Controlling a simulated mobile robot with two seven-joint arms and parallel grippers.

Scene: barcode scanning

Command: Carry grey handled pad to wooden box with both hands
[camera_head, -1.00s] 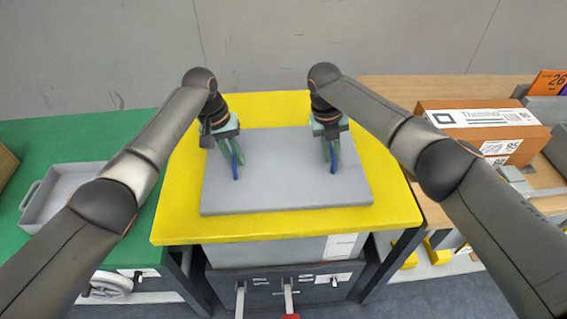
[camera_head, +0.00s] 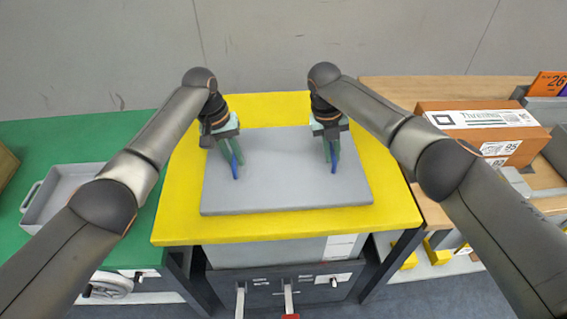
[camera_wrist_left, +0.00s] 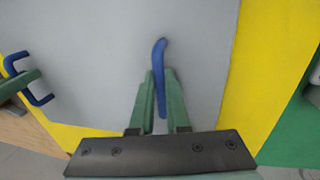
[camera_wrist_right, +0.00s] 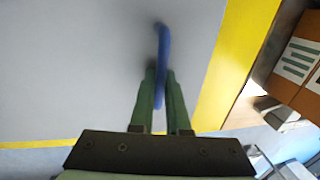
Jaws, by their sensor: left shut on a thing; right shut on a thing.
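The grey pad (camera_head: 285,190) lies flat on the yellow table (camera_head: 180,215) and has two blue handles. My left gripper (camera_head: 231,158) is shut on the left blue handle (camera_wrist_left: 159,58), with green fingers on either side of it. My right gripper (camera_head: 330,155) is shut on the right blue handle (camera_wrist_right: 162,45). The left wrist view also shows the right handle (camera_wrist_left: 40,98) at its left edge. A brown box with a white label (camera_head: 480,130) stands on the wooden table at the right. I cannot tell whether it is the wooden box.
A green table (camera_head: 90,135) on the left holds a grey tray (camera_head: 35,215). Part of another brown box (camera_head: 6,165) shows at the left edge. An orange sign (camera_head: 549,84) stands at the right. A dark cabinet (camera_head: 265,282) is under the yellow table.

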